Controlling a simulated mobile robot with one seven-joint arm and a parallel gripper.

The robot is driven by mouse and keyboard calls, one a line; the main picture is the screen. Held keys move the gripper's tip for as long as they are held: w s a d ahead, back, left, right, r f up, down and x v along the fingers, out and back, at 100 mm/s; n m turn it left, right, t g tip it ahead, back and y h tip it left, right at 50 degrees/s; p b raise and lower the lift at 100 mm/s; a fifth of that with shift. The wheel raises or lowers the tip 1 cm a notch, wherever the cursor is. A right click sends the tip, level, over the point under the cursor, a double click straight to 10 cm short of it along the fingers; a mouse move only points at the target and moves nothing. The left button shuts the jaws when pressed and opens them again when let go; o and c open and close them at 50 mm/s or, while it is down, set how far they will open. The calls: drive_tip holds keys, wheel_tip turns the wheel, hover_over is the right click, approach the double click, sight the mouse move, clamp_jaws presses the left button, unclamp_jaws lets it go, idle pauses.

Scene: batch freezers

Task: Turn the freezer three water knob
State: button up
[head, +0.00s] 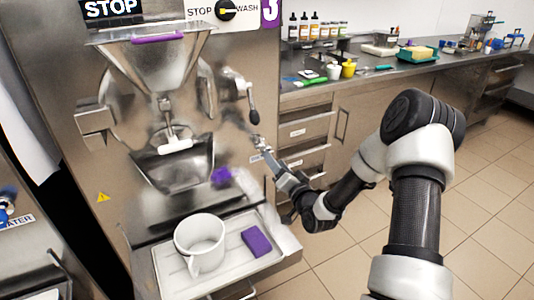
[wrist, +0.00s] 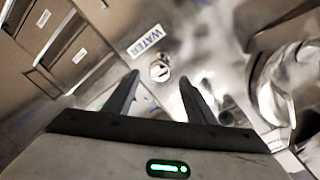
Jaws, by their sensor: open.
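Freezer three (head: 60,110) is the steel machine with a purple "3" on its top panel, in the head view. Its water knob (wrist: 159,71) is a small round metal knob in the wrist view, just below a white WATER label (wrist: 146,41). My gripper (wrist: 158,88) is open, its two dark fingers pointing toward the knob, one to each side of it in the picture. Whether they touch it I cannot tell.
A lever with a black handle (head: 253,104) hangs above my gripper. A white pitcher (head: 198,243) and a purple block (head: 256,241) stand on the freezer's tray (head: 172,283). A drawer counter (head: 365,125) stands behind, right. Tiled floor is free at right.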

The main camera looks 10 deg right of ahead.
drive_tip(key=x, duration=0.7)
drive_tip(key=shift+w+b, duration=0.1)
drive_tip(key=shift+b, duration=0.25)
drive_tip(key=c, duration=1)
